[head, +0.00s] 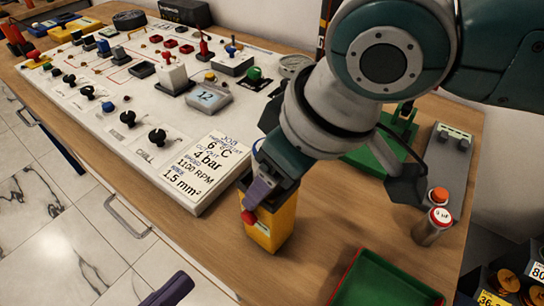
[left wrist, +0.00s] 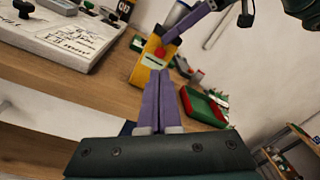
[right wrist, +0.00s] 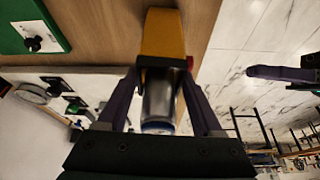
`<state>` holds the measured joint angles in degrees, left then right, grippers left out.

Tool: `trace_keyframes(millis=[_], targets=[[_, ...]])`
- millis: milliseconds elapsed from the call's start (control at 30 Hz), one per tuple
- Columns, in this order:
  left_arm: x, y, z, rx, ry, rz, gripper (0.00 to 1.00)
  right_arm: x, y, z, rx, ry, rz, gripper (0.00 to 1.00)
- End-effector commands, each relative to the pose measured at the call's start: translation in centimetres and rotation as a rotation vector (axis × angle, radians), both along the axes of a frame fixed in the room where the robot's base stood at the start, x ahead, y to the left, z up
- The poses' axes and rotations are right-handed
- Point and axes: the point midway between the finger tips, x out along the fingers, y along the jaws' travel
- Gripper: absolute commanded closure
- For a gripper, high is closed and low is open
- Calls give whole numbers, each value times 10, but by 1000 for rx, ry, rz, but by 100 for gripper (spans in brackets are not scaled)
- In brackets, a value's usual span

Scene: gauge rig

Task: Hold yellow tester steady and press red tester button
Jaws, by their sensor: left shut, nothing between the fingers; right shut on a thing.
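The yellow tester (head: 284,228) stands upright on the wooden bench, with its red button (head: 248,217) on the side facing the front edge. My right gripper (head: 258,193) comes down from above and is shut on the tester's upper part. In the right wrist view a silver cylinder (right wrist: 158,103) sits between its fingers, at the end of the yellow body (right wrist: 163,35). My left gripper (head: 182,281) is shut and empty, apart from the tester, in front of the bench. In the left wrist view its closed fingers (left wrist: 168,78) point toward the tester (left wrist: 142,70) and the button (left wrist: 160,52).
A white control panel (head: 140,128) with knobs and a printed job card (head: 198,165) fills the bench's left. A green tray (head: 385,280) lies right of the tester. A cylinder with a red top (head: 432,228) stands behind the tray. Drawer handles line the front.

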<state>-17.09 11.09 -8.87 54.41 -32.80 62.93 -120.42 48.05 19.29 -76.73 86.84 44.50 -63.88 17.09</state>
Motion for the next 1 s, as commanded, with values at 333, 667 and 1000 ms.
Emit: trace_keyframes(millis=[333,667,1000], targets=[[0,0,0,0,0,0,100,0,0,1,2,-1,0,100],[21,4,-4,-82,215,152,100,0,0,1,2,-1,0,100],[20,9,0,-447,774,542,100,0,1,1,2,-1,0,100]])
